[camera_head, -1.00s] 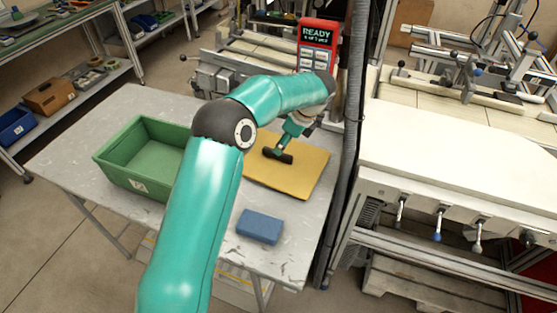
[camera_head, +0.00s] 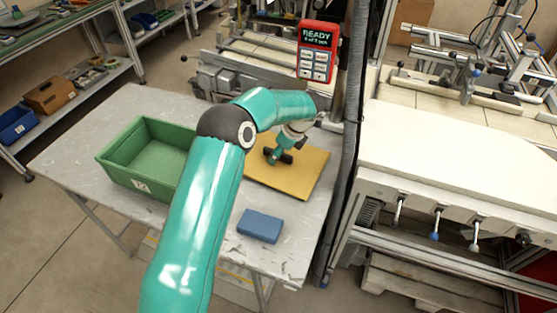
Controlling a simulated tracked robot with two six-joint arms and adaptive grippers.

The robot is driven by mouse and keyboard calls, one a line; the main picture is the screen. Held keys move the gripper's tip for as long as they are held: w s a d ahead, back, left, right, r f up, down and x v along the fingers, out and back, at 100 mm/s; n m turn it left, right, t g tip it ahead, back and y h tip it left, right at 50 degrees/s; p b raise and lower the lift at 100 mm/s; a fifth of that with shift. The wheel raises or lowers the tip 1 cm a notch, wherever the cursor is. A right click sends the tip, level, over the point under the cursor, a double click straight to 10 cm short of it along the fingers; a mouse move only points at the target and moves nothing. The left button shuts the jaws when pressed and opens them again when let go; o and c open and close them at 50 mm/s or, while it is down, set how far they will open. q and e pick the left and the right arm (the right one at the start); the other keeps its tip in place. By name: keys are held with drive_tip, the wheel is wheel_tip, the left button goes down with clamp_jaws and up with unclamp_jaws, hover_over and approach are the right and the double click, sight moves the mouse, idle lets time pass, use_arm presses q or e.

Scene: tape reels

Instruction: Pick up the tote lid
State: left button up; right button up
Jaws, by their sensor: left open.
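The tote lid appears to be the flat yellow panel (camera_head: 302,176) lying on the grey table, right of the green tote. My left gripper (camera_head: 277,157) is over the far left part of this panel, pointing down, with its jaws open and nothing seen between them. I cannot tell whether the fingertips touch the panel. My arm hides part of its far edge. The open green tote (camera_head: 124,177) stands on the left of the table and looks empty; my arm covers its right side. My right gripper is out of view.
A blue block (camera_head: 260,226) lies on the grey table (camera_head: 72,150) near its front right edge. A red panel reading READY (camera_head: 317,50) stands behind the table. A dark post (camera_head: 349,130) rises close to the table's right side. A white-topped bench (camera_head: 460,170) is farther right.

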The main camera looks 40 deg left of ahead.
use_arm(q)
drive_tip(key=shift+f, duration=0.1)
clamp_jaws()
drive_tip(key=shift+s, duration=0.1)
